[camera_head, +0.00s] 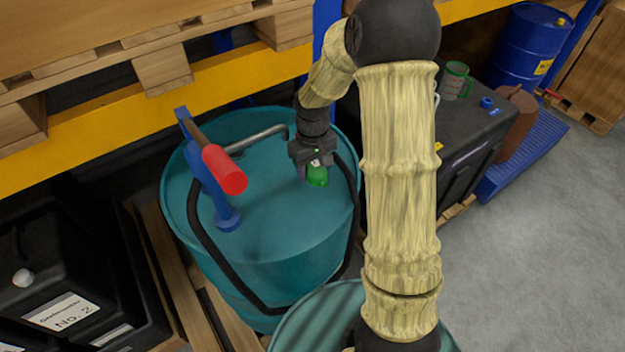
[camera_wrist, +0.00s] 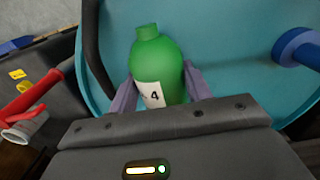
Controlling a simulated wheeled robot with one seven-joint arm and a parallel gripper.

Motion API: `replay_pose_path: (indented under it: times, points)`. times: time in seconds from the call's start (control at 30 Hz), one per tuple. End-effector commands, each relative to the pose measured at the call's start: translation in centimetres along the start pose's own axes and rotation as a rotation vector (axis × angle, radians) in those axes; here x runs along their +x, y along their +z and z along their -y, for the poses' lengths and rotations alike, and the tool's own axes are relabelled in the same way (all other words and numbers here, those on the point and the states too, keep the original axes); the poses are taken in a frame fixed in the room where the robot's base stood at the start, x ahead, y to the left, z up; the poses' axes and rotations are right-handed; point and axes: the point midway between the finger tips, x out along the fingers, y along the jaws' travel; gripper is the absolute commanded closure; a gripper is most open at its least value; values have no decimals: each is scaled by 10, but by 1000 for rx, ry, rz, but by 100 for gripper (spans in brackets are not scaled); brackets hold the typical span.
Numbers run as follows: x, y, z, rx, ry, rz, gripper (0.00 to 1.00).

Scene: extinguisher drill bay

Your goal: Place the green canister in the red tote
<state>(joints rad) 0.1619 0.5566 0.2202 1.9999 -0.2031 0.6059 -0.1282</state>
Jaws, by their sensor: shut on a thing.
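The green canister (camera_head: 318,177) is in my gripper (camera_head: 314,163), over the top of the teal drum (camera_head: 285,225). The wrist view shows the canister (camera_wrist: 160,62) between the two purple-grey fingers, with its narrow neck at the top and a white label reading "4". My gripper is shut on its body. I cannot tell whether the canister touches the drum top or hangs just above it. No red tote shows in either view.
A blue pump with a red handle (camera_head: 224,170) stands on the drum at left, and a black hose crosses the drum. An orange-yellow shelf beam (camera_head: 150,110) runs behind. Grey floor (camera_head: 540,260) at right is clear.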

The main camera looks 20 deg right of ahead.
Motion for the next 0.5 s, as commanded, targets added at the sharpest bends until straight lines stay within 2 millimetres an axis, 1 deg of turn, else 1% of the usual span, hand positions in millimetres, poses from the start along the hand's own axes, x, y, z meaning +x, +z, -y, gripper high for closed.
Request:
replay_pose_path:
  times: [0.03, 0.5]
  points:
    - [-13, -2, -2, 1, 5, -10, 88]
    - [-149, -2, 0, 0, 4, -9, 88]
